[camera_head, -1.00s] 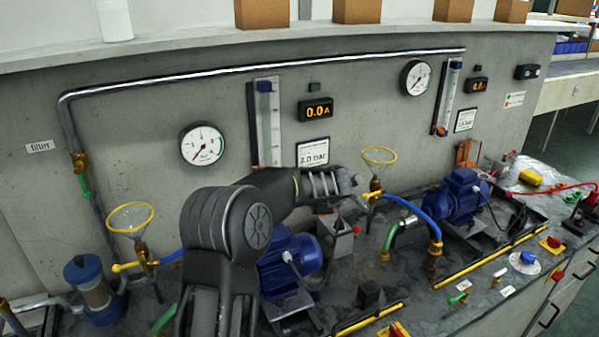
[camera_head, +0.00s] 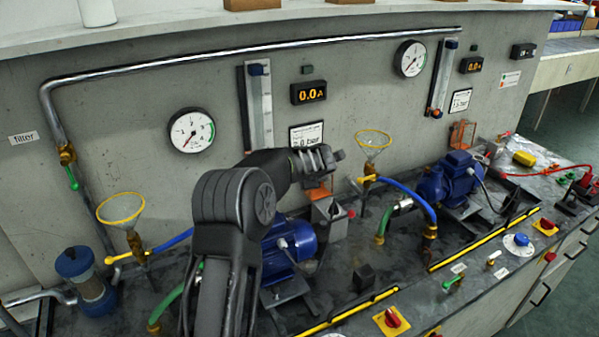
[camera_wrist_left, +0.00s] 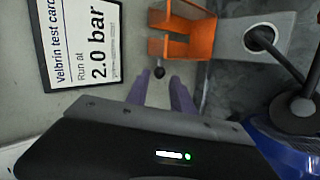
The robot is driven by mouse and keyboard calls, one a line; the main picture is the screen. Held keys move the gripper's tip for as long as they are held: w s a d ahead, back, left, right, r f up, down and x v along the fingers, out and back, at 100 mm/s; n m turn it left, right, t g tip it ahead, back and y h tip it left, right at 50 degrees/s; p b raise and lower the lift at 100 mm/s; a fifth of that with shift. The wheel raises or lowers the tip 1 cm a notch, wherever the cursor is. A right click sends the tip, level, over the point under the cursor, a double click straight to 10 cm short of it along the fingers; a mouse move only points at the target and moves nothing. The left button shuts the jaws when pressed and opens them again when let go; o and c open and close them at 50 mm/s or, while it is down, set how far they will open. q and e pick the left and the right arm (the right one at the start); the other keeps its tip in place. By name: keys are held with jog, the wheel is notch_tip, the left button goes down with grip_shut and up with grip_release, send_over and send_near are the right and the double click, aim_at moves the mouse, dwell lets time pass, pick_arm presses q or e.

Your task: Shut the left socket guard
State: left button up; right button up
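The left socket guard (camera_head: 318,192) is an orange piece at the back of a grey socket box (camera_head: 330,213), beside the left blue pump. In the left wrist view, the orange guard (camera_wrist_left: 186,36) shows as a bracket shape standing off the grey box (camera_wrist_left: 240,32). A small black knob (camera_wrist_left: 159,72) is at its edge. My left gripper (camera_head: 336,157) is just above the guard in the head view. In the left wrist view its purple fingers (camera_wrist_left: 160,82) are apart, with the knob just beyond their tips. Contact cannot be told. My right gripper is not in view.
A white test card (camera_wrist_left: 82,42) hangs on the wall beside the guard. The left blue pump (camera_head: 290,245) and black cable are close to the box. A glass funnel (camera_head: 372,140) stands right of it. Another orange guard (camera_head: 461,134) is at the right pump.

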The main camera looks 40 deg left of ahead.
pick_arm(q)
jog(key=x, duration=0.2)
jog(key=shift+w+a+f, duration=0.2)
jog(key=shift+a+f, duration=0.05)
jog(key=shift+a, duration=0.05)
jog(key=shift+c, duration=0.5)
grip_shut()
dwell(0.8)
